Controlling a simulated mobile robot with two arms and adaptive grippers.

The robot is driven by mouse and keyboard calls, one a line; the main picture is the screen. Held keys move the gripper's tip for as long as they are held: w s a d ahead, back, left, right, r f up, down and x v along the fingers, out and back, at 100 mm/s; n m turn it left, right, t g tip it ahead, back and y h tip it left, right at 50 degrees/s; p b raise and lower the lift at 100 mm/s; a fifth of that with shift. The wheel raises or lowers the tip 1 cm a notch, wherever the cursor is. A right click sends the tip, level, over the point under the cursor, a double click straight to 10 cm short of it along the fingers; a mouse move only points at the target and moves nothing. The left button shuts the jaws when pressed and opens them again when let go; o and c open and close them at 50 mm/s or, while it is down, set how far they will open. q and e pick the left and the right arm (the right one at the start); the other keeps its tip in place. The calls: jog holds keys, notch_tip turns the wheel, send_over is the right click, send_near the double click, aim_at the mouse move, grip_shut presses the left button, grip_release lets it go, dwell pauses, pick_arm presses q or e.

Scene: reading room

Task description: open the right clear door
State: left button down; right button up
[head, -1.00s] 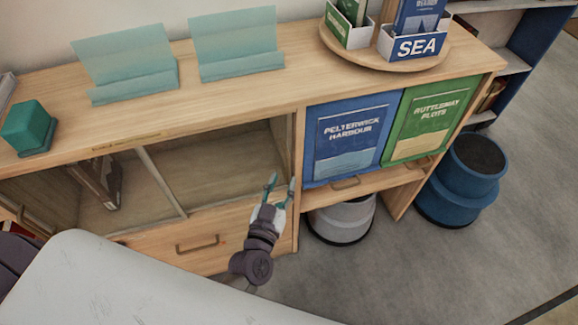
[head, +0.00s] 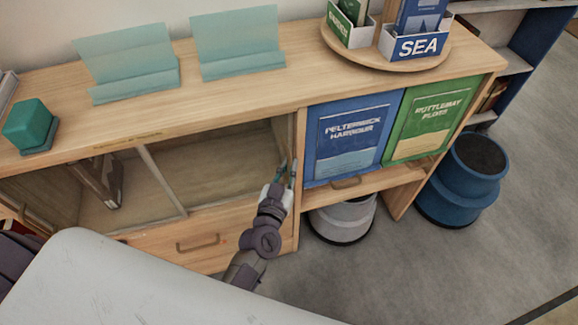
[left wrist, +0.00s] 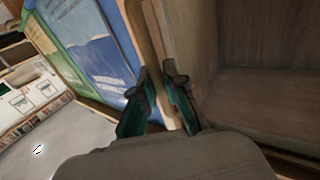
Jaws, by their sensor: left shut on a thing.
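The right clear door belongs to the right-hand open-looking bay (head: 215,165) of the wooden cabinet. Its pane is so transparent that I can hardly make it out in the head view. My left gripper (head: 287,172) is at the right side of this bay, beside the upright wooden post. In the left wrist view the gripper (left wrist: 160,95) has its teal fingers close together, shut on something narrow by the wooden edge. I take this to be the door's edge or handle; the fingers hide the contact. My right gripper is not in view.
Blue (head: 349,140) and green (head: 430,118) display panels stand right of the post. A drawer handle (head: 198,243) juts out below the bay. A grey stool (head: 342,218) and a blue stool (head: 458,185) stand at right. Two teal stands (head: 125,60) are on top.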

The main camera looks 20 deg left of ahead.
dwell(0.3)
pick_arm(q)
jog(key=s+a+p, duration=0.1)
jog(key=s+a, duration=0.6)
jog(key=a, duration=0.3)
jog(key=s+a+p, duration=0.2)
jog(key=s+a, duration=0.4)
jog(key=a, duration=0.4)
jog(key=shift+s+a, duration=0.25)
jog(key=shift+s, duration=0.15)
jog(key=c, duration=1.2)
grip_release()
jog(key=s, duration=1.2)
